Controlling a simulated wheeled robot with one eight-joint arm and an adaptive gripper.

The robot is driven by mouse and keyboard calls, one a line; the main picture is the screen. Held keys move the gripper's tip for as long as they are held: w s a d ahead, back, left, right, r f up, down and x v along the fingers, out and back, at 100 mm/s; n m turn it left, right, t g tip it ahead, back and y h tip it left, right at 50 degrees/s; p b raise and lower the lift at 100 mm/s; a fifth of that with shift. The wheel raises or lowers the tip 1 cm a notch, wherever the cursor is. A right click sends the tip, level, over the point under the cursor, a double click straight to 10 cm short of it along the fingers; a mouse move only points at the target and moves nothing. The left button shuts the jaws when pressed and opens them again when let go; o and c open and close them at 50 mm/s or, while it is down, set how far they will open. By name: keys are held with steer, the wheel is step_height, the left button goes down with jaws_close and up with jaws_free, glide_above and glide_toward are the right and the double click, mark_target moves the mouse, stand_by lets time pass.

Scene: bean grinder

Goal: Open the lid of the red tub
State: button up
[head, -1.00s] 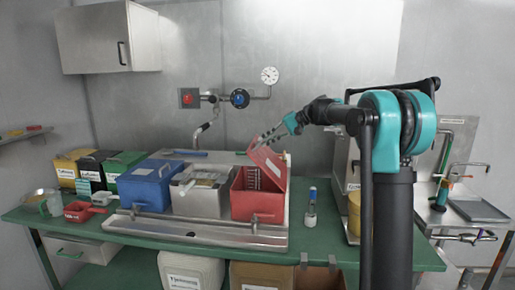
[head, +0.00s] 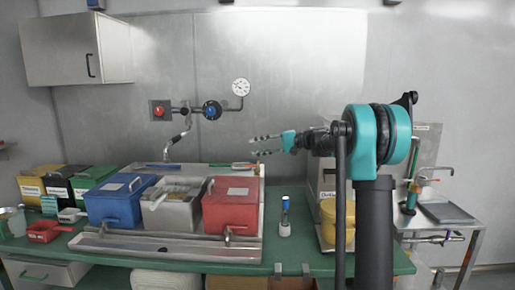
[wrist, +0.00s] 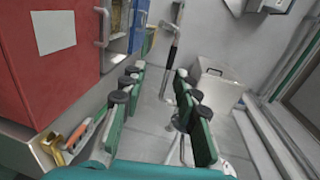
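The red tub (head: 230,214) stands at the right end of the metal tray on the green bench. Its red lid (head: 237,188), with a pale label on it, lies down over the tub, and the inside is hidden. In the wrist view the red tub (wrist: 50,90) fills the left side, with its label and a grey handle (wrist: 102,28) at its edge. My gripper (head: 254,145) is above and slightly right of the lid, apart from it. Its fingers are spread with nothing between them, as the wrist view also shows (wrist: 150,80).
A grey open bin (head: 170,213) and a blue tub (head: 113,205) stand left of the red tub. A small bottle (head: 285,218) stands to its right. Pipes with a blue valve (head: 212,110) and a gauge (head: 240,87) are on the wall behind.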

steer(key=d+r, duration=0.2)
steer(key=d, duration=0.9)
steer(key=shift+s+d, duration=0.2)
steer(key=shift+d, duration=0.2)
